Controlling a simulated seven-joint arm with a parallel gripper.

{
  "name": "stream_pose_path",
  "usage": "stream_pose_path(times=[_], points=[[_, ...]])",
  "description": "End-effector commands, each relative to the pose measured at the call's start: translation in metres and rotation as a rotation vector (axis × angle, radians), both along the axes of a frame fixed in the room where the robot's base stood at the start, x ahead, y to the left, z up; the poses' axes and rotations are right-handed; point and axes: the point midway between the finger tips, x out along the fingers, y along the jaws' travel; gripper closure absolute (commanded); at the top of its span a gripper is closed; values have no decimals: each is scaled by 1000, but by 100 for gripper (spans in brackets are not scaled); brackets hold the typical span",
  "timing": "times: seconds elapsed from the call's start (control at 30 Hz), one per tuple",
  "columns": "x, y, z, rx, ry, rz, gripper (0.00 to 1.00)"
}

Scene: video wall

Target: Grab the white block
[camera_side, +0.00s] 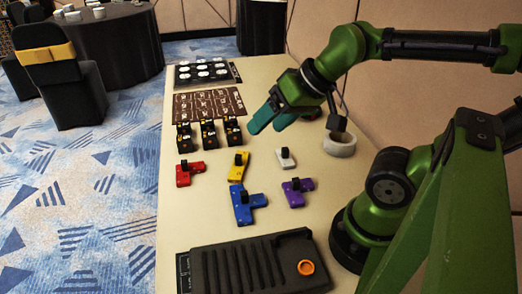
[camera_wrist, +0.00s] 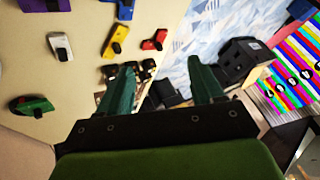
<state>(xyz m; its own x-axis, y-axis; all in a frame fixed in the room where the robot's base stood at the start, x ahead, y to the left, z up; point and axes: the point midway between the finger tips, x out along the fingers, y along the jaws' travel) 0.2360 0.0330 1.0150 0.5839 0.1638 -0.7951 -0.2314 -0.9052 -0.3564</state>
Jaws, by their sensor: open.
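The white block (camera_side: 285,160) is small, with a black knob on top, and lies on the beige table to the right of the yellow block. It also shows in the wrist view (camera_wrist: 62,47), left of my fingers. My gripper (camera_side: 268,124) is above the table, higher than the white block and toward the far end from it. Its two teal fingers are spread apart with nothing between them, as the wrist view (camera_wrist: 160,64) also shows.
Near the white block lie yellow (camera_side: 238,166), red (camera_side: 188,174), blue (camera_side: 245,203) and purple (camera_side: 296,192) blocks. A black tray (camera_side: 225,265) fills the near end. A green block (camera_wrist: 32,105) shows in the wrist view.

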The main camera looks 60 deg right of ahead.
Motion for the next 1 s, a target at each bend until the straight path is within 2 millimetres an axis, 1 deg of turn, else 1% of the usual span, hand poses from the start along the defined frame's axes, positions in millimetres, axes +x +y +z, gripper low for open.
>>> stream_pose_path(times=[0.03,0.23,0.47,0.57,0.67,0.77,0.8,0.87,0.9,1.0], points=[[0,0,0,0,0,0,31],[0,0,0,0,0,0,0],[0,-1,0,0,0,-4,0],[4,-9,-9,2,39,-39,0],[17,-29,-18,-5,106,-100,0],[34,-61,-30,-72,200,-85,0],[40,-76,-35,-111,241,-47,0],[48,-100,-43,-174,301,36,0],[52,-116,-49,-215,341,106,0],[58,-151,-63,-301,424,308,0]])
